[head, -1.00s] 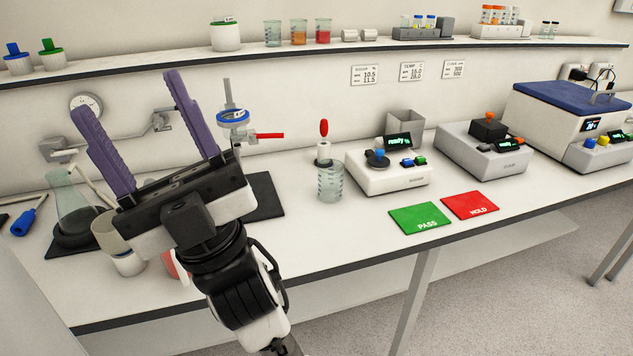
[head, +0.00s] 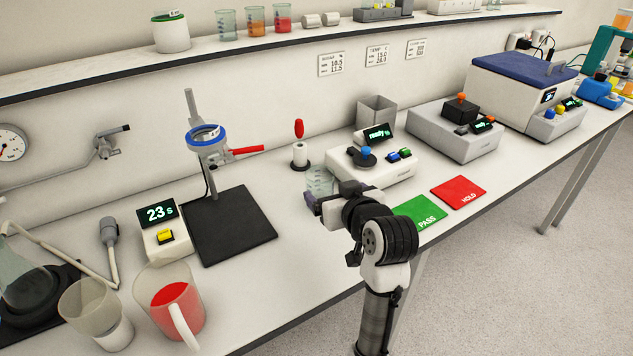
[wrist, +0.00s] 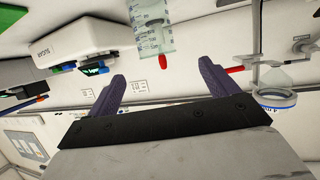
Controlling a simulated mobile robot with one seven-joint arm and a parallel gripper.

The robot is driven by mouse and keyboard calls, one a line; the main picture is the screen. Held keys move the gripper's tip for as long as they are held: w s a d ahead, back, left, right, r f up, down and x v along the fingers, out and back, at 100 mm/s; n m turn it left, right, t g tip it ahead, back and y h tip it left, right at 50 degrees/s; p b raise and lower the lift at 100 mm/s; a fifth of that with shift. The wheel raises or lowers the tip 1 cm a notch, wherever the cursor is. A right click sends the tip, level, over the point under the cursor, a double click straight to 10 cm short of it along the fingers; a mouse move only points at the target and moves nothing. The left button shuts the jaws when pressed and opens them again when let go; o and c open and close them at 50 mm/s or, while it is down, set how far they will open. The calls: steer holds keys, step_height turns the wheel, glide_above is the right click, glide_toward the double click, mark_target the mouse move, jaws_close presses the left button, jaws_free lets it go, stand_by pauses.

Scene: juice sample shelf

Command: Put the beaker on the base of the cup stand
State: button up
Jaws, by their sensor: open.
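The clear beaker (head: 319,180) stands on the bench, partly hidden by my gripper (head: 312,198) in the head view. In the wrist view the beaker (wrist: 153,32) appears upside down, beyond the fingertips. My gripper (wrist: 162,76) is open, with nothing between its purple fingers. The cup stand has a flat black base (head: 230,232), an upright post, a blue-rimmed ring (head: 205,136) and a red handle. The bare top of the base shows no object on it. The stand's ring also shows at the right of the wrist view (wrist: 277,97).
A timer (head: 164,232) reading 23 s stands left of the base. A jug of red liquid (head: 172,306) stands in front. A red-handled tool in a white holder (head: 300,155) stands behind the beaker. A white instrument (head: 375,165) and green PASS mat (head: 424,213) lie to the right.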

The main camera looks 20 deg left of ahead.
mark_target(322, 183)
steer(key=p+x, duration=0.1)
steer(key=x, duration=0.6)
steer(key=shift+w+a+f+p, duration=0.15)
steer(key=shift+w+a+p, duration=0.1)
steer(key=shift+p, duration=0.05)
steer(key=p+x, duration=0.1)
steer(key=x, duration=0.1)
steer(key=p+x, duration=0.1)
steer(key=x, duration=0.1)
steer(key=shift+w, duration=0.5)
steer(key=shift+w+a+f+p, duration=0.1)
steer(key=shift+w+f+p, duration=0.15)
steer(key=shift+p, duration=0.05)
steer(key=shift+c, duration=0.4)
steer(key=c, duration=1.1)
